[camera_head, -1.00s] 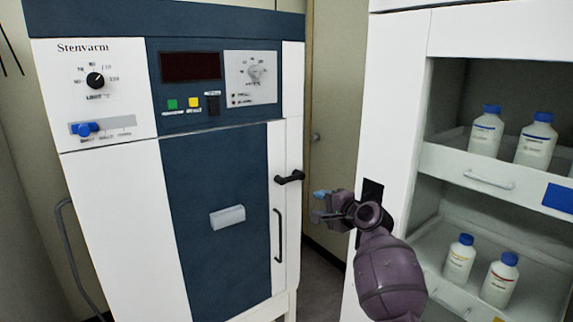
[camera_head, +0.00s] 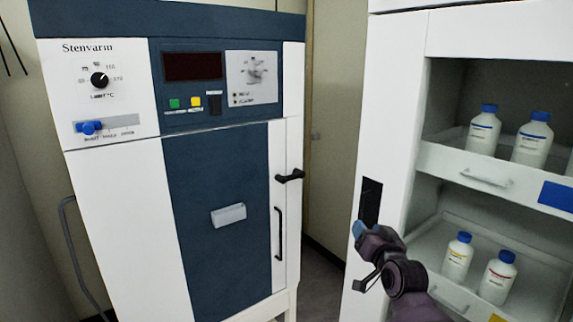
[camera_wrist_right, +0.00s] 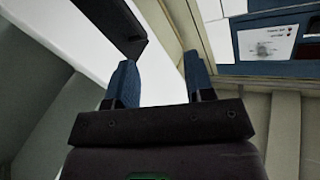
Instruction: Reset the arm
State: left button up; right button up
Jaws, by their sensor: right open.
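My right gripper (camera_head: 358,258) is in front of the white shelf cabinet's left side, low in the head view, with my purple arm coming in from the bottom. In the right wrist view its two blue fingertips (camera_wrist_right: 158,85) stand apart with nothing between them. My left gripper is not in view.
The white cabinet (camera_head: 400,120) at right has open shelves with several blue-capped bottles (camera_head: 483,130). A dark slot (camera_head: 370,202) is on its side, just above my right gripper. A narrow floor gap (camera_head: 320,280) lies between cabinet and dryer.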

jog(key=s+d+f+n+g+h, duration=0.1)
jog(key=s+d+f+g, duration=0.2)
jog(key=s+f, duration=1.1)
jog(key=s+d+f+n+g+h, duration=0.2)
jog(key=s+f, duration=1.2)
jog(key=s, duration=0.9)
jog(key=d+g, duration=0.1)
jog(key=d, duration=0.1)
jog(key=shift+d+f, duration=0.4)
